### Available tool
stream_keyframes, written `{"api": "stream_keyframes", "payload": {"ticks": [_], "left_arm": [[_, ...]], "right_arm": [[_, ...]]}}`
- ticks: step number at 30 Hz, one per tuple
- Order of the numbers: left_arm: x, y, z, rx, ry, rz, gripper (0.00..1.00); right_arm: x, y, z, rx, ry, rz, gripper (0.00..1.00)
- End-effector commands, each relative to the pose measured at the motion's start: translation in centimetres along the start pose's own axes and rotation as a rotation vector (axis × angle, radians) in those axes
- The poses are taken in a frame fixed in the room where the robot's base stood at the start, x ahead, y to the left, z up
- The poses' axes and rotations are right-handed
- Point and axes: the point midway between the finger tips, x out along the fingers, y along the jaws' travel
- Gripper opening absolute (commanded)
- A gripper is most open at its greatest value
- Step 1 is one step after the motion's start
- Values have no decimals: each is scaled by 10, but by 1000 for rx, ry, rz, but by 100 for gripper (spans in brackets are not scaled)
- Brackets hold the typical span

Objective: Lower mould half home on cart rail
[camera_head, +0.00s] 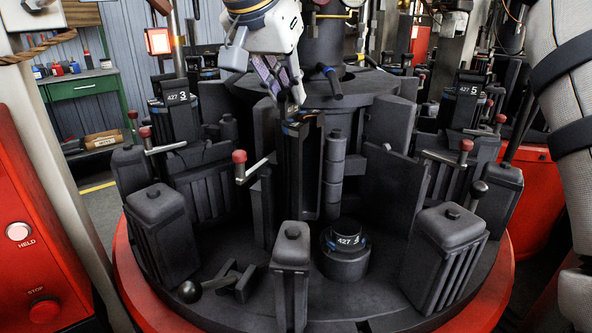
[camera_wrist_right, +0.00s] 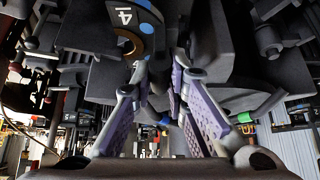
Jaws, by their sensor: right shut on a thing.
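My right gripper (camera_head: 290,97) comes down from the top centre of the head view, its purple fingers at the top of a tall dark mould half (camera_head: 297,170). The mould half looks upright on the round carousel (camera_head: 240,300), beside a column of stacked dark cylinders (camera_head: 334,175). In the right wrist view the purple fingers (camera_wrist_right: 165,90) are shut on a dark part between their tips; its outline is hard to make out. I cannot tell the cart rail apart from the dark parts, nor whether the mould half touches it. My left gripper is not in view.
Dark ribbed blocks (camera_head: 160,235) and (camera_head: 445,260) and a narrow block (camera_head: 290,272) stand near the rim. A round numbered plug (camera_head: 345,255) sits between them. Red-knobbed levers (camera_head: 240,160) stick up. A red control panel (camera_head: 35,240) stands at left.

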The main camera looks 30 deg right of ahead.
Motion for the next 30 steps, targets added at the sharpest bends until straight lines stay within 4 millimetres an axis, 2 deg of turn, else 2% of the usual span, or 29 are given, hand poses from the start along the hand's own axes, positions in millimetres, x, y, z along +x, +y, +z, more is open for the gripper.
{"api": "stream_keyframes", "payload": {"ticks": [1,6,30], "left_arm": [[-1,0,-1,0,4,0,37],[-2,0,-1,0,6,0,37],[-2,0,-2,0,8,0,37]], "right_arm": [[-7,0,-4,6,9,-9,0],[-15,1,-10,9,10,-12,0],[-46,2,-30,9,11,-13,0]]}}
